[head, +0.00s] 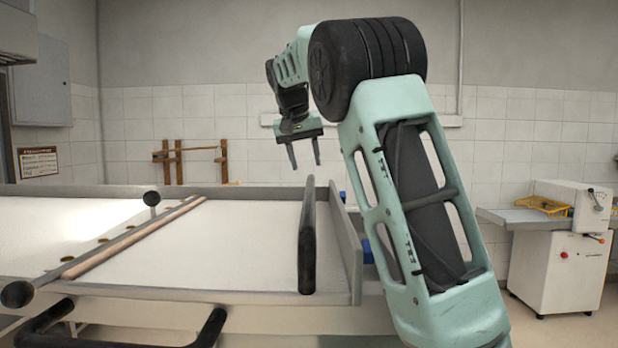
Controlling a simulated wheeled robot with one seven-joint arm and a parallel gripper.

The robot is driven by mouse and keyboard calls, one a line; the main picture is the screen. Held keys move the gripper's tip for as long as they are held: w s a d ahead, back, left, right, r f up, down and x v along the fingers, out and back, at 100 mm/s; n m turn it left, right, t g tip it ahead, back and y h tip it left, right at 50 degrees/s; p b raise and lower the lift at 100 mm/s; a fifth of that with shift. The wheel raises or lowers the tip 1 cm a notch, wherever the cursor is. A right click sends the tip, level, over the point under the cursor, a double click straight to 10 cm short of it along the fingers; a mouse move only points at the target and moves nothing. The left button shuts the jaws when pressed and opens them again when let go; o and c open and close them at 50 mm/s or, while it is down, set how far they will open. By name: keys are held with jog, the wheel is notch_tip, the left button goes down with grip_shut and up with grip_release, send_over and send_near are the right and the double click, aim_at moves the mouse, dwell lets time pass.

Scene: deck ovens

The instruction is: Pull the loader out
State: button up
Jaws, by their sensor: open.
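The loader (230,240) is a long white bed in a metal frame, stretching across the lower left of the head view. A thick black upright handle bar (307,240) stands at its right end, near the end plate (347,245). My gripper (304,167) hangs above and behind the top of this bar in the picture, fingers pointing down. It is open, with a clear gap between the two fingers and nothing between them. I cannot tell its exact distance from the bar. My arm hides part of the area right of the loader.
A wooden-coloured crossbar (135,236) with black end knobs lies across the bed. A black curved rail (120,335) runs along the front below. A white machine (560,250) with a side table stands at the right. A wooden rack (190,158) hangs on the tiled back wall.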

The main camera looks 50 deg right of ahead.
aim_at(310, 179)
jog(key=x, duration=0.5)
jog(key=shift+d+f+p, duration=0.15)
jog(key=shift+f+p, duration=0.15)
jog(key=shift+p, duration=0.05)
grip_shut()
